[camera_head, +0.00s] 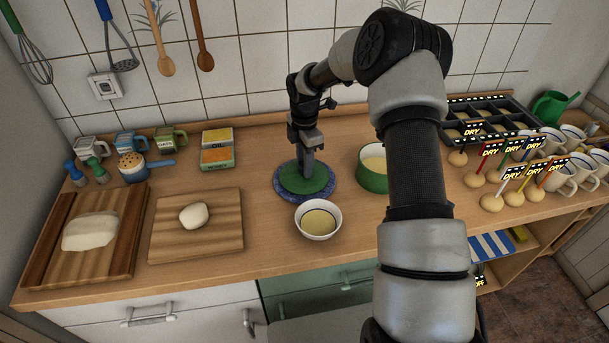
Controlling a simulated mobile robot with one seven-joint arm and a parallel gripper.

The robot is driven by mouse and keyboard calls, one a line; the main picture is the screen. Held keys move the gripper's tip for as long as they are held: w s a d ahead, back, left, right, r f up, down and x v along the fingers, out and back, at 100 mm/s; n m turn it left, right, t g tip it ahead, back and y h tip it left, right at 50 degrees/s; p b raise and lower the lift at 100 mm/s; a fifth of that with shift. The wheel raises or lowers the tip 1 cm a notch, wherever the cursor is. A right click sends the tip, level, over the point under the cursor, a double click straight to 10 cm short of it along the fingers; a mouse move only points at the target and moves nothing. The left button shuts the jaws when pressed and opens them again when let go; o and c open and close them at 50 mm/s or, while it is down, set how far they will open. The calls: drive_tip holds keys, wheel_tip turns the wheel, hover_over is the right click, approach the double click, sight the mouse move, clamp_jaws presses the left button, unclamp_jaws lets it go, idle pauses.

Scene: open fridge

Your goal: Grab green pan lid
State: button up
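The green pan lid (318,182) lies flat on a round blue mat (283,194) on the wooden counter, near the middle of the view. My gripper (306,172) points straight down over the lid's centre, with its fingertips at or very close to the lid. The lid's knob is hidden by my gripper, and I cannot tell whether the fingers are closed on it. The green pan (372,181) stands uncovered to the right of the lid, partly behind my arm, with something pale yellow inside.
A white bowl (318,232) stands just in front of the mat. Cutting boards with dough (90,231) lie on the left. Labelled tins (217,158) stand behind. Mugs (560,179) and small "DRY" signs (490,148) crowd the right. Utensils hang on the tiled wall.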

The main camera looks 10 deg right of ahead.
drive_tip(key=shift+s+f, duration=0.1)
drive_tip(key=shift+f, duration=0.05)
clamp_jaws()
wheel_tip(320, 180, up, 10)
drive_tip(key=shift+r+b, duration=0.1)
drive_tip(key=shift+b, duration=0.25)
drive_tip(key=shift+d, duration=0.1)
